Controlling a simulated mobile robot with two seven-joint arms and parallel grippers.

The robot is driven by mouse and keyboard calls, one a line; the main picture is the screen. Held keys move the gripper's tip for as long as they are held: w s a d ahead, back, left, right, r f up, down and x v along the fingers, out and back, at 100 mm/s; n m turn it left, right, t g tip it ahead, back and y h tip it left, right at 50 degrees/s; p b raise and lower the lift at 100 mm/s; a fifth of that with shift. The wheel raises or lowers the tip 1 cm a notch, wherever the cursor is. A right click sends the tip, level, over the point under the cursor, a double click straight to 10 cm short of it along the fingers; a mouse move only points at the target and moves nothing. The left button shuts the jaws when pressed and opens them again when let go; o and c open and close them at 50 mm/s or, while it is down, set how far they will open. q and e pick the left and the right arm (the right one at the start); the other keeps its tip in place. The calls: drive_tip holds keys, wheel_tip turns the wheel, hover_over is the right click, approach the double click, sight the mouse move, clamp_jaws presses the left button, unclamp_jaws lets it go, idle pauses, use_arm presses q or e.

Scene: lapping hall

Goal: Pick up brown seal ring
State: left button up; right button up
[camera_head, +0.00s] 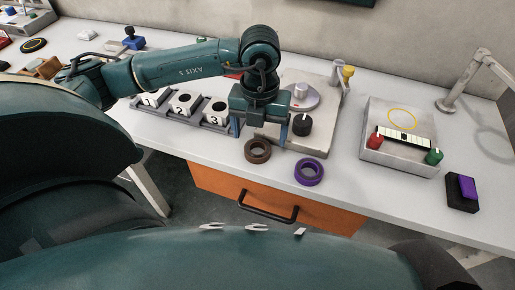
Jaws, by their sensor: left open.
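The brown seal ring (257,150) lies flat on the white table near its front edge, just left of a purple ring (309,172). My left gripper (259,131) points down above and slightly behind the brown ring. Its two blue fingers are spread wide, one on each side, with nothing seen between them. The fingertips look apart from the ring; their exact height above the table is hard to judge. My right gripper is not in view.
Behind the gripper stands a grey machine plate (267,141) with a black knob (302,124). A numbered block rack (181,122) is at left. A grey box with a gauge (385,155) and a black-purple block (463,193) are at right. An orange drawer (225,187) hangs below the table edge.

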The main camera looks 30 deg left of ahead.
use_arm(q)
wheel_tip(320, 180, down, 4)
drive_tip(key=shift+a+f, duration=0.1)
drive_tip(key=shift+a, duration=0.05)
drive_tip(key=shift+c, duration=0.3)
drive_tip(key=c, duration=1)
